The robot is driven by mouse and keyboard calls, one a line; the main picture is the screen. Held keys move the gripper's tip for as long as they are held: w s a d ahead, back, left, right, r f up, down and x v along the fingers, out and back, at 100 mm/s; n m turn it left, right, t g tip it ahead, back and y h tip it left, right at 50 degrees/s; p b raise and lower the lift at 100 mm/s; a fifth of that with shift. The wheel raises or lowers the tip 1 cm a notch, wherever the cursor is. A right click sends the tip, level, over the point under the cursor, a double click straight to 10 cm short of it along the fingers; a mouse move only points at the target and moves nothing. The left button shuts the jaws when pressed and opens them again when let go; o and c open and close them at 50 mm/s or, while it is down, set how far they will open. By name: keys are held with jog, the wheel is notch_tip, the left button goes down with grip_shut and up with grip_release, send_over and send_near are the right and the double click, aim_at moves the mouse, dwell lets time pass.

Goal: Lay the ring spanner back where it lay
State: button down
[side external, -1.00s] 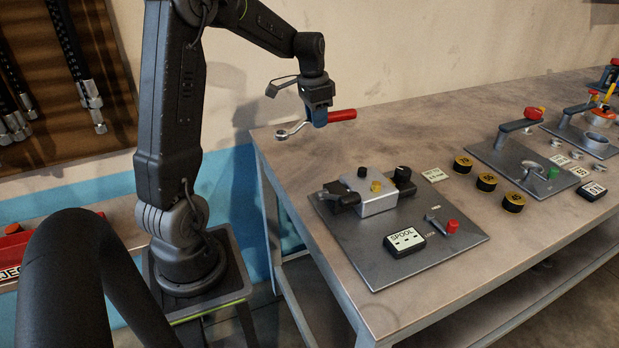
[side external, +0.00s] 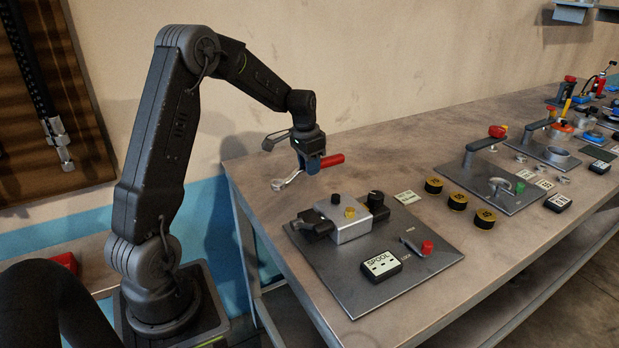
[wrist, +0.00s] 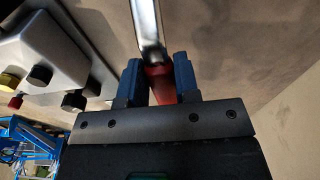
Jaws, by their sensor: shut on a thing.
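The ring spanner has a red handle (side external: 331,160) and a bright metal ring end (side external: 279,184). My gripper (side external: 311,168) is shut on it, with the ring pointing left and the red handle pointing right in the side external view. The spanner is near the far left part of the bench top; I cannot tell whether it touches the surface. In the wrist view the blue jaws (wrist: 158,78) hold the red part, and the metal shank (wrist: 148,28) runs up out of the picture. The ring end is outside the wrist view.
Right in front of the gripper is a grey plate (side external: 350,285) with a metal valve block (side external: 343,222) and a SPOOL label (side external: 381,265). Several black-and-yellow discs (side external: 433,186) and a second plate (side external: 505,190) stand farther right. Bare bench (side external: 262,190) lies around the spanner.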

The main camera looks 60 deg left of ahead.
jog(key=shift+w+f, duration=0.1)
jog(key=shift+f, duration=1.9)
jog(key=shift+f, duration=0.15)
jog(key=c, duration=0.8)
grip_release()
jog(key=shift+c, duration=0.2)
